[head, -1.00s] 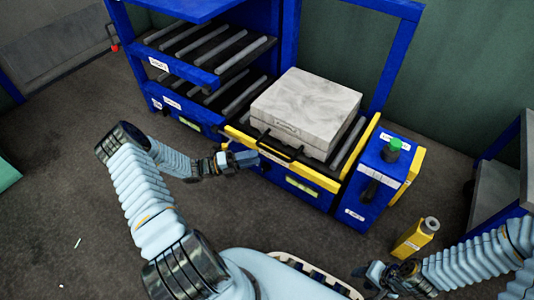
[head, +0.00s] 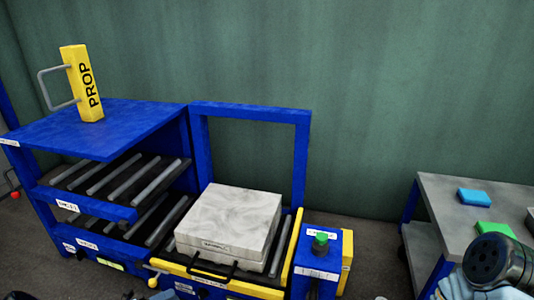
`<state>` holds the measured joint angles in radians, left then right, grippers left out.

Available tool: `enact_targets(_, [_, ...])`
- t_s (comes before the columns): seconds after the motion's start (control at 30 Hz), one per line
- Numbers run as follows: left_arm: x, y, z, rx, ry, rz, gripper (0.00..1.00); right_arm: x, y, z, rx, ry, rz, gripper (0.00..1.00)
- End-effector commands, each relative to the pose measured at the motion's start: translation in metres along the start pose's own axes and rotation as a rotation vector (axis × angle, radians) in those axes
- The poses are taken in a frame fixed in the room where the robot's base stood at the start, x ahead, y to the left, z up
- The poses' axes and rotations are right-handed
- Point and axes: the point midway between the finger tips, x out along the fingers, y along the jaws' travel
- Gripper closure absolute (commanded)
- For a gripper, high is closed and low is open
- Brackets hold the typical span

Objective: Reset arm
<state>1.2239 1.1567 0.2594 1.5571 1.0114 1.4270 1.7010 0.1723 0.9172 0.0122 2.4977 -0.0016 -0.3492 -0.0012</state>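My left gripper (head: 163,295) shows only as a small piece at the bottom edge, in front of the press. Its fingers are mostly cut off, so I cannot tell whether it is open. My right gripper is out of view; part of my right arm (head: 495,265) shows at the lower right. A pale grey block-shaped mould (head: 228,222) with a black handle (head: 210,268) sits on the rollers of the blue press frame (head: 250,112), behind a yellow front bar.
A blue roller rack (head: 110,125) stands at left with a yellow PROP block (head: 82,82) on top. A blue box with a green button (head: 320,240) stands right of the mould. A grey table (head: 455,205) at right holds blue and green pieces.

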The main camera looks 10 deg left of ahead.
Motion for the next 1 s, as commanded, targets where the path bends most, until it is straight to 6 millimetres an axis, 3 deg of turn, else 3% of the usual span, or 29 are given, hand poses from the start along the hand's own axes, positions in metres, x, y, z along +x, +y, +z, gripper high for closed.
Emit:
enact_targets(0.07, [0.017,0.005,-0.013,0.035,0.060,0.032,0.61,0.000,0.000,0.000,0.000,0.000,0.000,0.57])
enact_targets(0.17, [0.055,0.022,-0.053,0.161,0.239,0.122,0.61,0.000,0.000,0.000,0.000,0.000,0.000,0.57])
enact_targets(0.27, [0.094,0.043,-0.123,0.434,0.568,0.213,0.61,0.000,0.000,0.000,0.000,0.000,0.000,0.57])
enact_targets(0.3, [0.103,0.051,-0.157,0.599,0.745,0.225,0.61,0.000,0.000,0.000,0.000,0.000,0.000,0.57])
enact_targets(0.4, [0.104,0.065,-0.219,1.052,1.165,0.153,0.61,0.000,0.000,0.000,0.000,0.000,0.000,0.57])
enact_targets(0.5, [0.099,0.068,-0.248,1.475,1.486,-0.025,0.61,0.000,0.000,0.000,0.000,0.000,0.000,0.57])
enact_targets(0.6, [0.100,0.064,-0.262,1.851,1.711,-0.260,0.61,0.000,0.000,0.000,0.000,0.000,0.000,0.57])
enact_targets(0.73, [0.112,0.049,-0.272,2.294,1.885,-0.624,0.61,0.000,0.000,0.000,0.000,0.000,0.000,0.57])
enact_targets(0.77, [0.117,0.044,-0.274,-2.392,-1.905,0.715,0.61,0.000,0.000,0.000,0.000,0.000,0.000,0.57])
enact_targets(0.83, [0.126,0.023,-0.276,-2.277,-1.711,0.781,0.61,-0.011,-0.004,0.000,0.001,-0.001,0.000,0.57])
enact_targets(1.0, [0.132,-0.025,-0.269,-2.294,-1.734,0.772,0.61,-0.059,-0.024,0.001,-0.005,-0.002,-0.001,0.57])
